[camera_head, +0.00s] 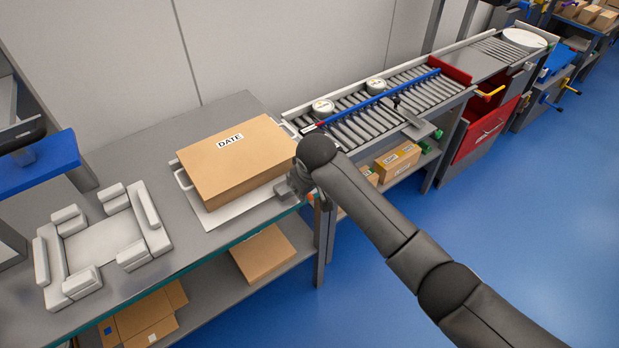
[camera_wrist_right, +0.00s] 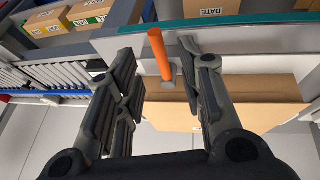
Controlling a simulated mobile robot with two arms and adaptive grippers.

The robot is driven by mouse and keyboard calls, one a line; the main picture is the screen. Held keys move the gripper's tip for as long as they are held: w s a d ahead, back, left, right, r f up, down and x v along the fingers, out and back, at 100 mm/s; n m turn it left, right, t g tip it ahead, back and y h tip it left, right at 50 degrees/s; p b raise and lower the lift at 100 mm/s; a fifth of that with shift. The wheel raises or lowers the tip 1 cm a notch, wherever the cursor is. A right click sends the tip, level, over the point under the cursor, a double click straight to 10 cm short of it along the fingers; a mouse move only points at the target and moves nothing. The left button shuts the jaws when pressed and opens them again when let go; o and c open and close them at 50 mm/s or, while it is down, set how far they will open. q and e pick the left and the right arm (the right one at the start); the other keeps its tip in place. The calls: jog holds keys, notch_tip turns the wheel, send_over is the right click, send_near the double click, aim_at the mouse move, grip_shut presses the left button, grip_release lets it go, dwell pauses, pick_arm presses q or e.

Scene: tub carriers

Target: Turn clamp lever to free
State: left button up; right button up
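The clamp lever is an orange rod (camera_wrist_right: 159,52) rising from a small round grey base in the right wrist view. Only a small orange bit of it (camera_head: 311,197) shows in the head view, beside my gripper at the bench's front edge. My right gripper (camera_wrist_right: 165,72) is open, with one finger on each side of the lever and a visible gap to each. In the head view my right gripper (camera_head: 301,190) is small and partly hidden by my wrist, near the right end of the carton. My left gripper is in neither view.
A carton marked DATE (camera_head: 235,158) sits on a light tray (camera_head: 213,213) close to my right gripper. A white padded fixture (camera_head: 103,240) lies to the left. A roller conveyor (camera_head: 420,98) with two white tubs runs behind. Blue floor in front is clear.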

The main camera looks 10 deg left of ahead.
jog(key=v, duration=0.7)
dwell(0.4)
